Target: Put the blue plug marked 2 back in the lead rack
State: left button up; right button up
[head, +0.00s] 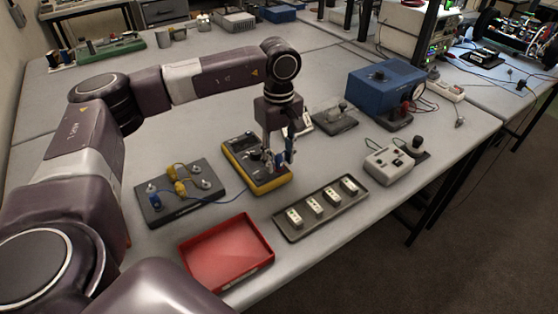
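My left gripper (279,160) points down over the yellow-and-black multimeter (241,157), at its right side. A small blue piece (290,146) shows at its right finger; I cannot tell if it is the blue plug or part of the finger, and no number 2 is readable. The gap between the fingers is too small to judge. A blue lead (215,201) runs from near the multimeter to the left post of a dark board (180,208) with yellow plugs. A dark tray (291,237) with several white blocks lies at front right; I cannot tell if it is the lead rack. My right gripper is out of view.
An empty red tray (228,255) lies at the front edge. A blue box (386,88), a grey box (388,166) and a dark grey device (335,117) stand to the right. Clear tabletop lies behind the multimeter, left of the gripper.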

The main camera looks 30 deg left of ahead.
aim_at(279, 155)
pick_arm(q)
grip_shut()
jog(key=shift+r, duration=0.15)
jog(key=shift+r+p, duration=0.75)
jog(key=shift+r, duration=0.25)
jog(key=shift+r+p, duration=1.2)
jog(key=shift+r, duration=0.7)
jog(key=s+d+m, duration=1.3)
jog(key=s, duration=0.2)
jog(key=shift+d+f+m, duration=0.2)
jog(key=shift+f+m, duration=0.1)
jog(key=shift+f, duration=0.1)
